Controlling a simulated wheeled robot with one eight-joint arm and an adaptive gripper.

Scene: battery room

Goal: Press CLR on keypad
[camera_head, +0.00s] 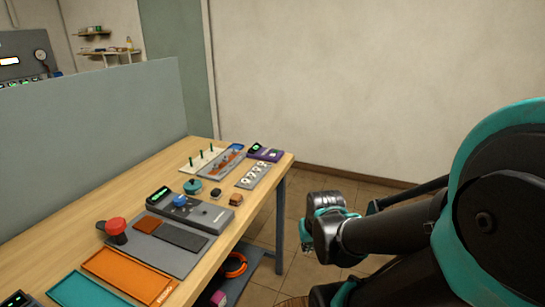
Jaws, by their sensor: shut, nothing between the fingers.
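No key marked CLR can be read in this view, and I cannot tell for sure which device is the keypad. A small purple device with a green-lit display (264,152) sits at the far right corner of the table. A dark device with a green display (18,299) is cut off at the bottom left. My gripper (307,238) is off the table's right side, over the floor. It is shut and empty, touching nothing that I can see; its fingers show only small and dark.
The wooden table (60,245) holds a grey console with a blue knob (208,214), a red mushroom button (116,228), orange (128,272) and teal (88,292) trays, and a switch panel (254,175). A grey partition (90,150) stands along its left.

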